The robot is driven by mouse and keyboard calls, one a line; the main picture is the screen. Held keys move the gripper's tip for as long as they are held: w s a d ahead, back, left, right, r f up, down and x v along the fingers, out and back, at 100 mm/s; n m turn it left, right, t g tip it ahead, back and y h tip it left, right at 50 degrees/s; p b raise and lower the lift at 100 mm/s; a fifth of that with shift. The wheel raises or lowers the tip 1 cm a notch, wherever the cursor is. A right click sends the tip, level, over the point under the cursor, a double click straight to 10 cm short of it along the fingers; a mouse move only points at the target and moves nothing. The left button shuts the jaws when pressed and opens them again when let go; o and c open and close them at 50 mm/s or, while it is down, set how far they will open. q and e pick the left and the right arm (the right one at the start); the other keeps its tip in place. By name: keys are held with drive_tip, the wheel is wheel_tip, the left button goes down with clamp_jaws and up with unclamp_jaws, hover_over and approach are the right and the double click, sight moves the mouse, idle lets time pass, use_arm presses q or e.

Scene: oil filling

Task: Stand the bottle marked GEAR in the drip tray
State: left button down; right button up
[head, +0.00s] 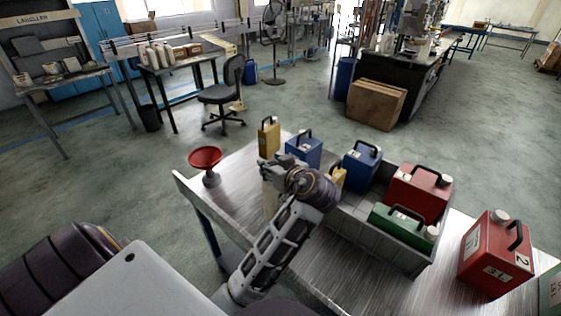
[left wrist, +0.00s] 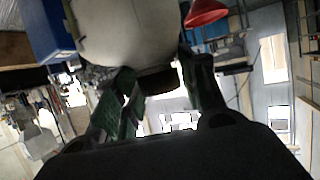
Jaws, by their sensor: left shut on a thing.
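My left gripper (head: 270,174) is shut on a cream bottle (head: 269,198), above the near left part of the metal table. The wrist and arm hide part of the bottle in the head view. In the left wrist view the pale bottle body (left wrist: 125,30) and its dark cap (left wrist: 158,80) show between the fingers. No marking on it is readable. A grey tray (head: 428,262) with raised walls stands on the table to the right of the gripper and holds canisters; I cannot tell whether it is the drip tray. My right gripper is not in view.
A red funnel (head: 206,157) on a stand is at the table's left. Yellow (head: 268,138) and blue (head: 303,149) canisters stand at the back. Blue (head: 360,169), red (head: 418,190) and green (head: 400,228) ones are in the tray. Another red canister (head: 495,252) stands right.

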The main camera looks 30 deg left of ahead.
use_arm(q)
drive_tip(key=s, duration=0.4)
drive_tip(key=shift+s+a+r+b, duration=0.1)
drive_tip(key=shift+s+a+b, duration=0.05)
drive_tip(key=shift+a+b, duration=0.15)
idle(0.5)
drive_tip(key=shift+r, duration=0.15)
